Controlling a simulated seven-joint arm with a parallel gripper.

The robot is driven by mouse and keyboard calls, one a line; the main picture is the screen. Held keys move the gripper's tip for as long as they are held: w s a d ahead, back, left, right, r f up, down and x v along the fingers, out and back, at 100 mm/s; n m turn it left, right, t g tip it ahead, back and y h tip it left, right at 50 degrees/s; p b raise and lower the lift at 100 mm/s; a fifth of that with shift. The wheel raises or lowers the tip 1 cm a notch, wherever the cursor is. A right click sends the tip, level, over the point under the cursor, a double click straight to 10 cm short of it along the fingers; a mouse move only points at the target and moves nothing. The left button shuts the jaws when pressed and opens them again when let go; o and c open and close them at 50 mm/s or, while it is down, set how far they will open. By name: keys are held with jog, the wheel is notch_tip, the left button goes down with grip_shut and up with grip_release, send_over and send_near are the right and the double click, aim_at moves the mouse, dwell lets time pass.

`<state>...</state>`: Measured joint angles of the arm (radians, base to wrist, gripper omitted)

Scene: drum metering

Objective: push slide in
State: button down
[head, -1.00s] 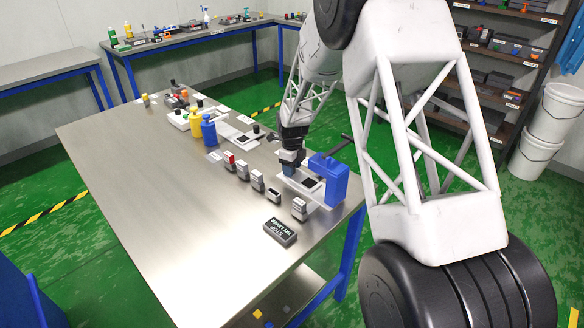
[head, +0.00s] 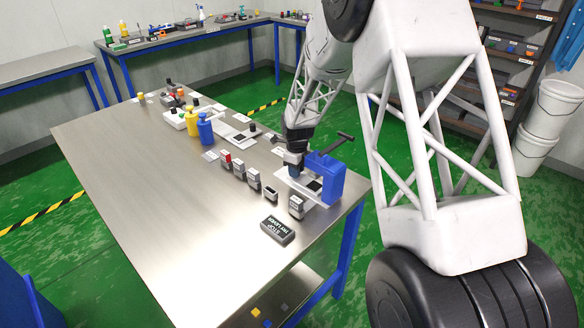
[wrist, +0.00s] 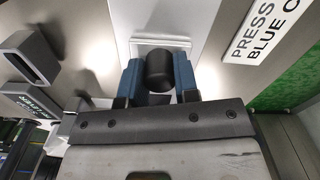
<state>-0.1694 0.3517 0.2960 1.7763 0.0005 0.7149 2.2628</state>
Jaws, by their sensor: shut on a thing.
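My gripper (head: 294,174) is low at the left side of the blue press-like station (head: 329,180) near the table's right edge. In the wrist view my gripper (wrist: 159,78) has its blue fingers shut on a round black knob (wrist: 159,68). The knob stands on a pale slide plate (wrist: 160,42). In the head view the fingers hide the knob. A dark square (head: 314,186) shows on the white slide plate between my gripper and the blue body. How far the plate sits inside the body is hard to tell.
Several small grey blocks (head: 238,170) stand in a row left of the station. The left half of the steel table (head: 130,190) is clear.

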jog(key=shift+s+d, duration=0.2)
jog(key=c, duration=0.9)
grip_release()
jog(key=shift+o, duration=0.2)
jog(key=shift+r, duration=3.9)
